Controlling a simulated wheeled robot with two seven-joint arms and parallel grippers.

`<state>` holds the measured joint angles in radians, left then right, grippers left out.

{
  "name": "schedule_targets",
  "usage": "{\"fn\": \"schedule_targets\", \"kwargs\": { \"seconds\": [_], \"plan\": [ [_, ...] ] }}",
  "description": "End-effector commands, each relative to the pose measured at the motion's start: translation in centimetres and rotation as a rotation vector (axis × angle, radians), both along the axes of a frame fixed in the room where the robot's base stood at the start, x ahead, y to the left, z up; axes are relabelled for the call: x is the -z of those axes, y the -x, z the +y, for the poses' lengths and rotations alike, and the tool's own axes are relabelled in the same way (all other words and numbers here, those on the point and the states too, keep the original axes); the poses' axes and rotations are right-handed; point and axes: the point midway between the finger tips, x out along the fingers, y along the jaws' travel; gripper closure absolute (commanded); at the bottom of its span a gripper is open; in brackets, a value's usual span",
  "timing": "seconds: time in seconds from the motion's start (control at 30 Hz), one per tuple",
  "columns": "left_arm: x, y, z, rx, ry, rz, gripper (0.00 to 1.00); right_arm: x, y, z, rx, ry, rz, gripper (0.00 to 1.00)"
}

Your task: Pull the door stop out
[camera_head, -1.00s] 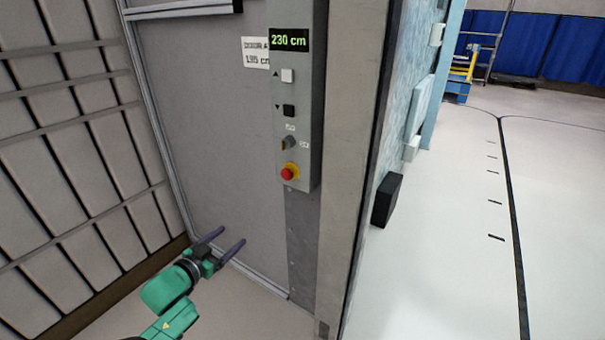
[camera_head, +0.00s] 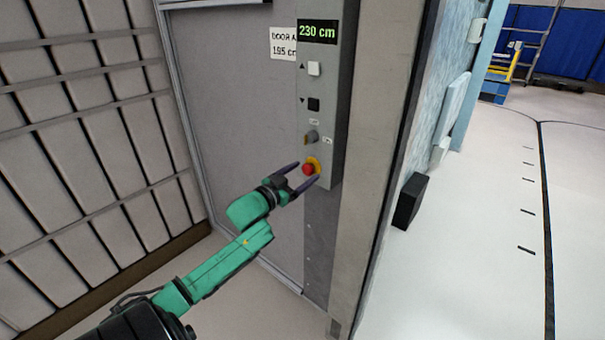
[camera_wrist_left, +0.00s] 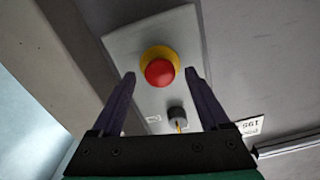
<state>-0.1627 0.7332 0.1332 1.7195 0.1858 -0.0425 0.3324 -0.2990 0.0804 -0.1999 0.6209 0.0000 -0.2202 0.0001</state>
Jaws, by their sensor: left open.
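The door stop is a red mushroom button (camera_head: 309,169) on a yellow collar, low on the grey control panel (camera_head: 325,100). My left gripper (camera_head: 307,174) is open in front of it, its two dark fingers on either side of the button in the head view. In the left wrist view the red button (camera_wrist_left: 159,72) lies ahead between the open fingertips (camera_wrist_left: 158,82), with a gap to each finger. I cannot tell whether the fingers reach level with the button. My right gripper is not in view.
Above the button are a selector knob (camera_head: 311,137), a black button (camera_head: 313,104), a white button (camera_head: 314,68) and a display (camera_head: 317,31) reading 230 cm. A grey door (camera_head: 235,120) stands left of the panel, a post (camera_head: 375,150) right of it.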

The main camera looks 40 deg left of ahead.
Motion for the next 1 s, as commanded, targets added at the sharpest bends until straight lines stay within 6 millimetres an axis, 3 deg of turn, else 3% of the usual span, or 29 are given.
{"fn": "schedule_targets", "kwargs": {
  "seconds": [0.27, 0.3, 0.5, 1.0],
  "plan": [
    [0.03, -0.44, 0.02, 0.0, 0.0, 0.001, 0.21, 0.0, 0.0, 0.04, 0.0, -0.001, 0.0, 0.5],
    [0.04, -0.43, 0.02, 0.0, 0.0, 0.001, 0.29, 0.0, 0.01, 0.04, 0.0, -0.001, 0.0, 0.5],
    [0.03, -0.41, 0.01, 0.0, 0.0, 0.001, 1.0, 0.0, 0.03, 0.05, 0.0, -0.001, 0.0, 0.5],
    [0.07, -0.4, -0.02, 0.001, 0.001, 0.001, 1.0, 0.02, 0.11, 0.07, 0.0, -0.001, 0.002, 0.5]
  ]
}}
